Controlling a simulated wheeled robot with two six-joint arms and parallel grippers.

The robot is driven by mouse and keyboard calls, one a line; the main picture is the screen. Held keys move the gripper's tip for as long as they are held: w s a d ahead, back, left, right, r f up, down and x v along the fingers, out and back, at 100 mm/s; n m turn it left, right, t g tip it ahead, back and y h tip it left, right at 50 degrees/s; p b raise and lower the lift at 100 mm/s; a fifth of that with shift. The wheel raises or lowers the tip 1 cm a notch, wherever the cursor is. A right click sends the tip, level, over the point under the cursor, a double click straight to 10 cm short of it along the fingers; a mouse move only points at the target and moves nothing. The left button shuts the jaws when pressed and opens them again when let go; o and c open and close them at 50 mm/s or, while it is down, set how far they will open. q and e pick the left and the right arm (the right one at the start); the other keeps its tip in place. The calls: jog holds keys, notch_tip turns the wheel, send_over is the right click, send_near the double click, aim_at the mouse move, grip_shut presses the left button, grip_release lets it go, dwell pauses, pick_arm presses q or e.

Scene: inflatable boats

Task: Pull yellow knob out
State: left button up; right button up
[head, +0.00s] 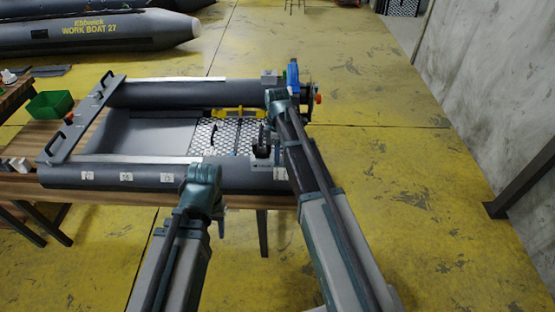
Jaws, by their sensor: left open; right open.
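A small grey boat model (130,178) lies on a wooden table. A low yellow part (238,112) lies along the far side of its mesh floor; it is too small to tell whether the knob is on it. My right gripper (277,97) is over the right end of the boat, just right of the yellow part; my arm covers some of that end. My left gripper (205,178) is in front of the boat's near tube. Both are open, with fingertips hard to make out. I see nothing held in either.
A black-topped grey fitting (261,160) stands on the near tube. A blue part (292,75) and an orange-red knob (318,98) are at the boat's right end. A green bin (50,104) is at the left. Open yellow floor lies to the right.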

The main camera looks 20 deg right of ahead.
jog(key=shift+f, duration=0.1)
grip_shut()
dwell(0.3)
dwell(1.1)
